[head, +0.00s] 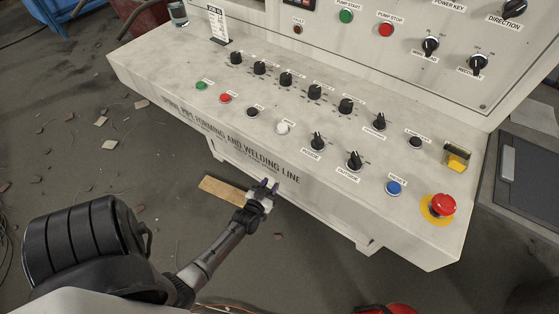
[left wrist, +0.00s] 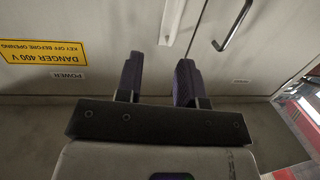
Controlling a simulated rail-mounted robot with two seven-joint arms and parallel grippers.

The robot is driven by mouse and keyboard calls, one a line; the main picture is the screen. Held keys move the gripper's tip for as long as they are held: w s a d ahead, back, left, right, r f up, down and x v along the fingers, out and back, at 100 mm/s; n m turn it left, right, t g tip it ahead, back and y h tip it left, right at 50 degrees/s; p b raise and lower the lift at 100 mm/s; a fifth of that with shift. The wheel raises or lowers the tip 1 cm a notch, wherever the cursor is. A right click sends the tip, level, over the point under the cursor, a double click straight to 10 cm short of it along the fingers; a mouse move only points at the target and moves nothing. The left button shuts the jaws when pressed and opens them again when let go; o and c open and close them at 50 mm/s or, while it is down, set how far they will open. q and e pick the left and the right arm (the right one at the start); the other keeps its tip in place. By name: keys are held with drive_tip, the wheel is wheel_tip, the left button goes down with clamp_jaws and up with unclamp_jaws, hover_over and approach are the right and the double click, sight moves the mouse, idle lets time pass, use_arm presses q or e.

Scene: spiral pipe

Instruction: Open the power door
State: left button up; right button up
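In the left wrist view, the power door (left wrist: 85,25) is a pale panel with a yellow "DANGER 400 V" label (left wrist: 41,53) and a small "POWER" tag (left wrist: 67,76). A light bar handle (left wrist: 172,22) stands on it near a vertical seam. My left gripper (left wrist: 159,72) is open and empty; its two purple-padded fingers point at the panel, with the handle beyond the gap, apart from them. In the head view the left gripper (head: 265,187) is low at the front of the console (head: 400,215), whose overhang hides the door. My right gripper is out of view.
A dark handle (left wrist: 232,25) is on the neighbouring panel. The console top carries several knobs and buttons, with a red emergency stop (head: 443,204) at its right end. A wooden board (head: 222,190) lies on the floor. The floor left of the console is mostly open, with scattered debris.

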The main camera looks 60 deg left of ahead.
use_arm(q)
drive_tip(key=shift+n+y, duration=0.4)
drive_tip(key=shift+y, duration=0.4)
drive_tip(key=shift+s+a+f+b+x, duration=0.1)
drive_tip(key=shift+s+a+b+x, duration=0.15)
drive_tip(key=shift+b+x, duration=1.4)
drive_tip(key=shift+s+a+f+b+x, duration=0.1)
drive_tip(key=shift+a+b+x, duration=0.3)
drive_tip(key=shift+x, duration=2.4)
drive_tip(key=shift+s+a+f+b+x, duration=0.1)
drive_tip(key=shift+s+b+x, duration=0.1)
drive_tip(key=shift+b+x, duration=1.5)
drive_tip(key=shift+w+a+p, duration=0.3)
drive_tip(key=shift+w+p, duration=0.15)
drive_tip(key=shift+p, duration=0.05)
drive_tip(key=c, duration=0.5)
clamp_jaws()
